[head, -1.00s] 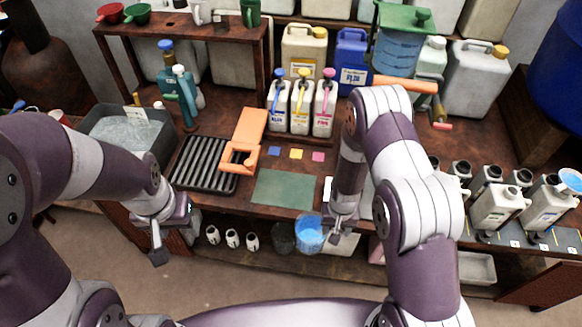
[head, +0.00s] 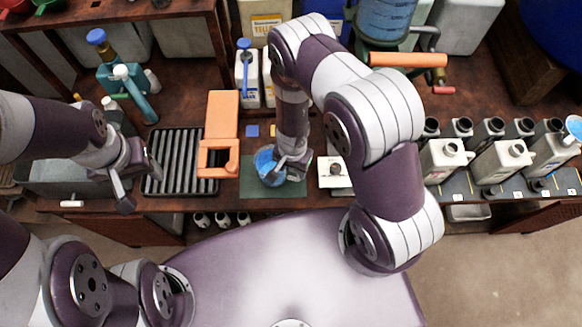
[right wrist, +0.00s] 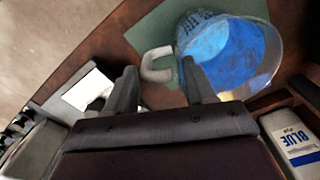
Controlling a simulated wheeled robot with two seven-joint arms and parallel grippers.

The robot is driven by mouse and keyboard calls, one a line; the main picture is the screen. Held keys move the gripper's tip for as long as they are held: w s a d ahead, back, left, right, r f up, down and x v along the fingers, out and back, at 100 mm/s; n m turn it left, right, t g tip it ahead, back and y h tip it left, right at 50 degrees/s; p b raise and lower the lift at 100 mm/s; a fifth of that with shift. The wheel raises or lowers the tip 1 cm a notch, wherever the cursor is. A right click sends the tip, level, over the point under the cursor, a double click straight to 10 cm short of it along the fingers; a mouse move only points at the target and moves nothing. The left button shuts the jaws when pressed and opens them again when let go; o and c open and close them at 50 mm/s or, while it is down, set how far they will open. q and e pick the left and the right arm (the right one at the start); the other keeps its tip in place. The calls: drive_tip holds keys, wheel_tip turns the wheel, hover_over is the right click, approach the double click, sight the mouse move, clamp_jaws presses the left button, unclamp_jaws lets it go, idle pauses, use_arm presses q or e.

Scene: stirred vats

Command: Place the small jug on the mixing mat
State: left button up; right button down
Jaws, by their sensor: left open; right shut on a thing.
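The small jug (head: 266,167), clear with blue liquid in it, is at the green mixing mat (head: 258,187) in the head view. I cannot tell whether it touches the mat or hangs just above it. My right gripper (head: 291,170) is at the jug's right side. In the right wrist view the jug (right wrist: 235,55) looks upright, and its white handle (right wrist: 153,66) lies between my right fingertips (right wrist: 162,78). The mat (right wrist: 165,30) shows beside it. My left gripper (head: 138,182) is open and empty, left of the black rack, well away from the jug.
The black ribbed rack (head: 180,160) and an orange stand (head: 221,125) are left of the mat. Dye bottles (head: 248,80) stand behind. Several white containers (head: 445,157) line the right side.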

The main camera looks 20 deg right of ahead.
drive_tip(key=shift+w+f, duration=0.15)
drive_tip(key=shift+f, duration=0.2)
drive_tip(key=shift+s, duration=0.2)
drive_tip(key=shift+f, duration=0.15)
drive_tip(key=shift+c, duration=2.2)
unclamp_jaws()
drive_tip(key=shift+o, duration=0.3)
drive_tip(key=shift+w, duration=0.1)
